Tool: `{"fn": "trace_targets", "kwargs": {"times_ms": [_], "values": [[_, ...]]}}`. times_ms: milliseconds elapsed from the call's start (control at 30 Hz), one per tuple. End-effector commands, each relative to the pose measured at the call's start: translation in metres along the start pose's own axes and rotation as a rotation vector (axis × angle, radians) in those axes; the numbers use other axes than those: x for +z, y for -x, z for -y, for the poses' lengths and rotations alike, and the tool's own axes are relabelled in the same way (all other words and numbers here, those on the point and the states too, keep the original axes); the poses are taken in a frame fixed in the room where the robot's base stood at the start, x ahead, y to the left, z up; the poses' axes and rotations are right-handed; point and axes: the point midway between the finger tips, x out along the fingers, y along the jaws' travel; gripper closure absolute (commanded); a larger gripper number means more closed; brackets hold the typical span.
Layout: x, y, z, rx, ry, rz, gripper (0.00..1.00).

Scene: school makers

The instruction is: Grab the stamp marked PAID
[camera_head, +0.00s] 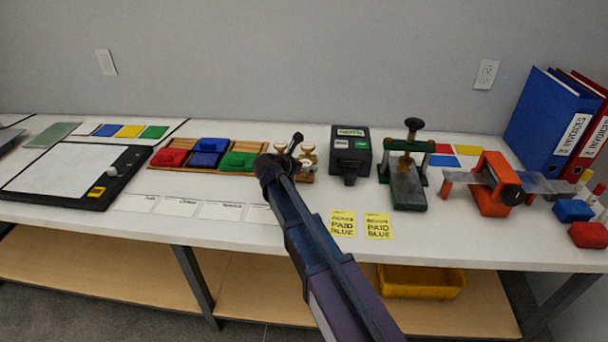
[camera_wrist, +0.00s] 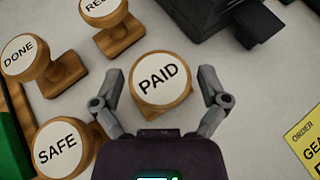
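The stamp marked PAID (camera_wrist: 160,82) shows in the wrist view with a white round label on a wooden body. My gripper (camera_wrist: 166,88) is open, with one finger on each side of the PAID stamp and a visible gap on both sides. In the head view my arm covers much of the stamp group, and only part of the wooden stamps (camera_head: 307,158) shows beside my gripper (camera_head: 284,148). I cannot tell which of them is PAID there.
Stamps marked SAFE (camera_wrist: 60,147), DONE (camera_wrist: 22,56) and a partly cut-off one (camera_wrist: 104,12) stand close on the left. A black device (camera_head: 350,150) stands to the right of the stamps. Yellow cards (camera_head: 343,223) lie near the table's front edge.

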Motion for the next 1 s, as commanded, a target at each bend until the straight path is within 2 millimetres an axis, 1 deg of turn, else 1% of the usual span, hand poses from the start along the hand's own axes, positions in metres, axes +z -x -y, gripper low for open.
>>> {"fn": "trace_targets", "kwargs": {"times_ms": [33,67,100,167,200,667,867,1000], "values": [[0.000,0.000,0.000,0.000,0.000,0.000,0.36],[0.000,0.000,0.000,0.000,0.000,0.000,0.45],[0.000,0.000,0.000,0.000,0.000,0.000,0.56],[0.000,0.000,0.000,0.000,0.000,0.000,0.74],[0.000,0.000,0.000,0.000,0.000,0.000,0.81],[0.003,0.001,0.000,0.000,0.000,-0.001,0.81],[0.011,0.006,0.000,0.000,0.000,0.000,0.81],[0.020,0.011,0.000,0.000,0.000,0.000,0.81]]}}
